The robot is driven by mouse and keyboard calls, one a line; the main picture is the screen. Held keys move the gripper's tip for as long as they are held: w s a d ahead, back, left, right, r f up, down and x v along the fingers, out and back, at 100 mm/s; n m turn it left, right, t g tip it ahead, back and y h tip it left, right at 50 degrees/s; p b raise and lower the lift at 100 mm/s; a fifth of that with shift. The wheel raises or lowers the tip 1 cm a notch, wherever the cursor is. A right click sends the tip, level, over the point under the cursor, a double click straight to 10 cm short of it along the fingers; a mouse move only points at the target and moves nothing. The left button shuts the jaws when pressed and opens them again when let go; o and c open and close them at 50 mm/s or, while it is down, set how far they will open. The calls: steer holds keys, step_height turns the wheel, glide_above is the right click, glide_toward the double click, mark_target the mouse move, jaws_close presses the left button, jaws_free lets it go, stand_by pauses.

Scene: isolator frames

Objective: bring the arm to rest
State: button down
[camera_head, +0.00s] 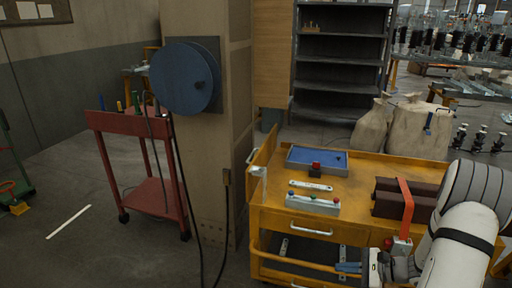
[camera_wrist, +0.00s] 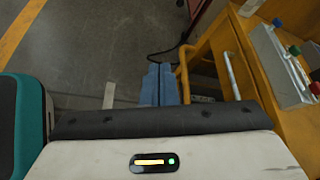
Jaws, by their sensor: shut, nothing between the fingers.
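My gripper (camera_head: 348,268) shows in the head view at the lower right, in front of the yellow cart (camera_head: 262,225). Its blue fingers are together with nothing between them. In the wrist view my gripper (camera_wrist: 160,72) points out over the grey floor, with the cart close on its right. My white arm reaches in from the right edge of the head view and is bent.
On the cart are a blue-lined tray (camera_head: 300,155), a button box (camera_head: 312,204), a metal bar (camera_head: 311,186) and dark brown blocks (camera_head: 390,205) with an orange strap. A red trolley (camera_head: 130,124) stands left of the pillar (camera_head: 215,200). Floor between them is mostly clear.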

steer(key=s+a+r+n+g+h+p, duration=0.2)
steer(key=s+a+r+n+g+p, duration=0.25)
steer(key=r, duration=0.55)
steer(key=s+a+r+n+g+h+p, duration=0.25)
steer(key=s+a+r+n, duration=0.35)
steer(key=r, duration=0.5)
steer(key=s+a+r+n+t+h+p, duration=0.1)
steer(key=s+r+n+h+p, duration=0.2)
steer(key=r, duration=0.4)
steer(key=s+a+r+n+t+h+p, duration=0.1)
steer(key=s+r+n+t+h+p, duration=0.1)
steer(key=s+r+n+h+p, duration=0.2)
step_height(320, 180, up, 4)
steer(key=shift+s+f+n, duration=0.2)
steer(key=shift+s+n, duration=0.15)
steer(key=shift+s, duration=0.35)
steer(key=c, duration=2.1)
jaws_free()
